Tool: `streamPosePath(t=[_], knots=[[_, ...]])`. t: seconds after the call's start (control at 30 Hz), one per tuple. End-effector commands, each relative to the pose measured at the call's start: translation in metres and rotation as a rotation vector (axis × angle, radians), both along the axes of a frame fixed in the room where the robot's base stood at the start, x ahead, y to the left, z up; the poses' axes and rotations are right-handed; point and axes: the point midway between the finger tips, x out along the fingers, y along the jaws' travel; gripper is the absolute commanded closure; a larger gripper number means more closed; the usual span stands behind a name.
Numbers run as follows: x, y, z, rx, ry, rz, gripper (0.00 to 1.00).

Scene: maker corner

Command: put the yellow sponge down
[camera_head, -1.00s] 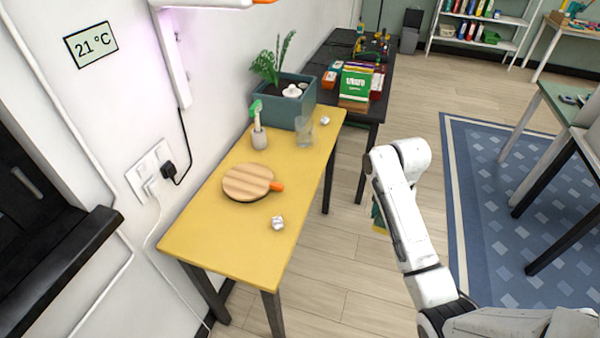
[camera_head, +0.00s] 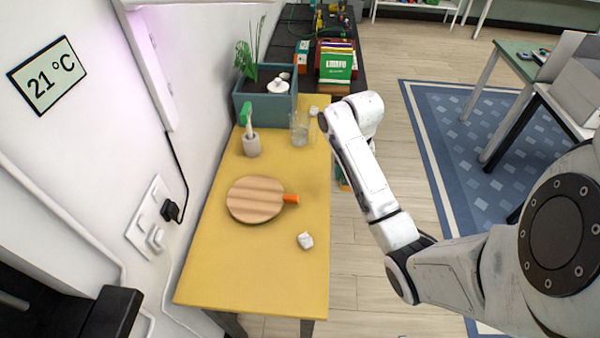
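I cannot make out the yellow sponge for certain. A small green and yellowish patch (camera_head: 343,180) shows below the far end of my white arm, just right of the yellow table (camera_head: 215,275), mostly covered by the arm. It may be part of the sponge, but too little shows to tell. My gripper is hidden behind the arm, so its fingers and any hold do not show. The arm's far end stands over the table's right edge, near the back.
On the table are a round wooden board (camera_head: 255,199) with an orange handle, a crumpled white ball (camera_head: 305,240), a clear glass (camera_head: 299,130), a brush in a pot (camera_head: 251,145) and a teal planter (camera_head: 265,105). The table's front part is clear.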

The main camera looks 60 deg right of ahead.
Motion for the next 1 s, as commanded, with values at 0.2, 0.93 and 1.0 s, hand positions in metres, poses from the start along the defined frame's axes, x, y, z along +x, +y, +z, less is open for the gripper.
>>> streamPosePath(t=[0.2,0.93,1.0], knots=[[0.023,-0.012,-0.018,-0.004,0.001,0.003,0.73],[0.114,-0.057,-0.085,0.000,0.002,0.001,0.73],[0.118,-0.058,-0.090,0.001,0.001,0.001,0.73]])
